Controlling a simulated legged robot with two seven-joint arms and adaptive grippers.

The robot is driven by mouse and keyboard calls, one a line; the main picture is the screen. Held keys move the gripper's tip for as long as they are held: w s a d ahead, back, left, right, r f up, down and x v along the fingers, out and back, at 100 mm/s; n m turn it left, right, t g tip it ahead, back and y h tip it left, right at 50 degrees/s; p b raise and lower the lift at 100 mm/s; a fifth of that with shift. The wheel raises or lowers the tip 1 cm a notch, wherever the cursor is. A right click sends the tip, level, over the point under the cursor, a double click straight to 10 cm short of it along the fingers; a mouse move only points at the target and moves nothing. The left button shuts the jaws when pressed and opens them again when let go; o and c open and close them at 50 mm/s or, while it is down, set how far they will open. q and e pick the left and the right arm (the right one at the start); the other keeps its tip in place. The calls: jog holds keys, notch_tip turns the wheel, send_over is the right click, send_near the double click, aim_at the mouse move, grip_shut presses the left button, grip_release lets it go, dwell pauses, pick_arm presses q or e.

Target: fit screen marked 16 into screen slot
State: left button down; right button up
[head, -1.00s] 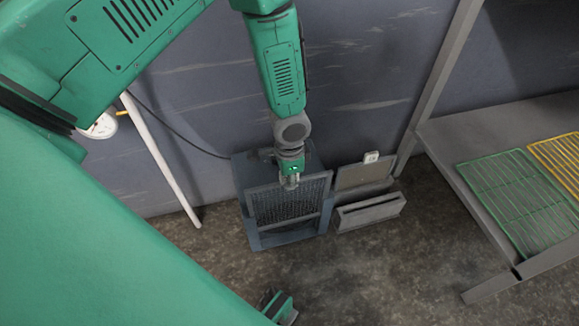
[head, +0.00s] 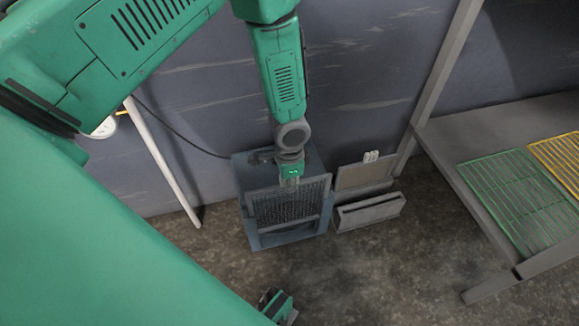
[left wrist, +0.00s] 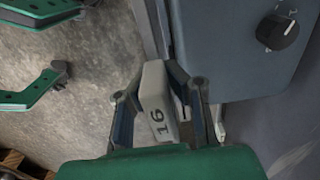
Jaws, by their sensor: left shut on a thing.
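The screen marked 16 (head: 270,209) is a dark mesh panel in a grey frame. It stands nearly upright at the front of the blue-grey box (head: 283,241). My left gripper (head: 290,184) is shut on its tab at the top edge. In the left wrist view the pale tab (left wrist: 154,84) with the number 16 sits between the fingers of my left gripper (left wrist: 160,104). The slot itself is hidden behind the screen, and I cannot tell how deep the lower edge sits.
A grey slotted holder (head: 370,212) stands right of the box, with another tagged panel (head: 364,176) behind it. A low shelf at right holds a green rack (head: 515,200) and a yellow rack (head: 560,160). A dark knob (left wrist: 278,31) is on the box.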

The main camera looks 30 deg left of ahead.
aim_at(289, 200)
pick_arm(q)
jog(key=shift+f, duration=4.05)
dwell(3.0)
jog(key=c, duration=1.6)
grip_release()
jog(key=shift+o, duration=0.2)
